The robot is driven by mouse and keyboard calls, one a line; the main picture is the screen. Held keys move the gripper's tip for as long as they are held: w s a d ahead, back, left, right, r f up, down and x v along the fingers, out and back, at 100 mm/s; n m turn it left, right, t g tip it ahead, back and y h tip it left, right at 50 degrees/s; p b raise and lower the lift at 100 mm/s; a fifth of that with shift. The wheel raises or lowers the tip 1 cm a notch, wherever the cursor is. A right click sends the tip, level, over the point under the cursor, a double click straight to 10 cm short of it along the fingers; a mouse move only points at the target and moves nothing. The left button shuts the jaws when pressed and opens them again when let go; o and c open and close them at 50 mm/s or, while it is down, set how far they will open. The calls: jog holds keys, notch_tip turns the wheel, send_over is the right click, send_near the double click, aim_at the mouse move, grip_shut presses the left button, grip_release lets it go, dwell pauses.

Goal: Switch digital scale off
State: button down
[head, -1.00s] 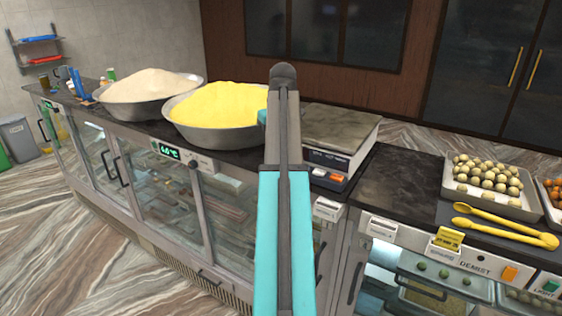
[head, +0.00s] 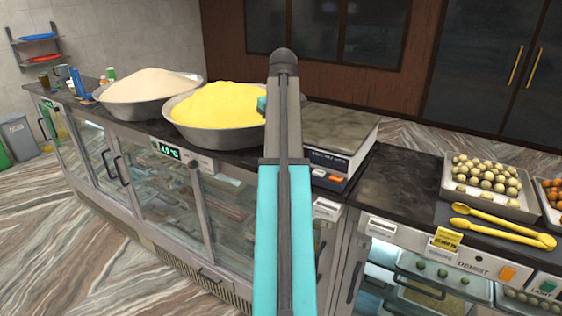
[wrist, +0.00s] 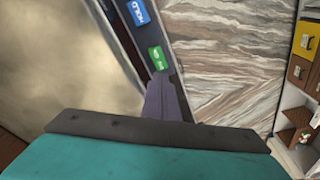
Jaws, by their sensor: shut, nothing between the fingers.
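The digital scale (head: 344,130) stands on the dark counter, just right of my raised arm in the head view. Its flat steel plate is empty, and an orange button (head: 335,178) shows on its front panel. My arm hides the panel's left part. In the wrist view a dark strip carries a blue button marked HOLD (wrist: 139,12) and a green button (wrist: 157,58). My gripper (wrist: 168,78) is shut and empty, its tips close to the green button. I cannot tell whether they touch it. The scale's display cannot be read.
Bowls of yellow (head: 220,103) and pale powder (head: 150,87) stand left of the scale. To the right are a tray of round sweets (head: 512,207) and yellow tongs (head: 500,232). The counter between scale and tray is clear.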

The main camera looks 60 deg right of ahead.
jog(key=shift+r, duration=1.4)
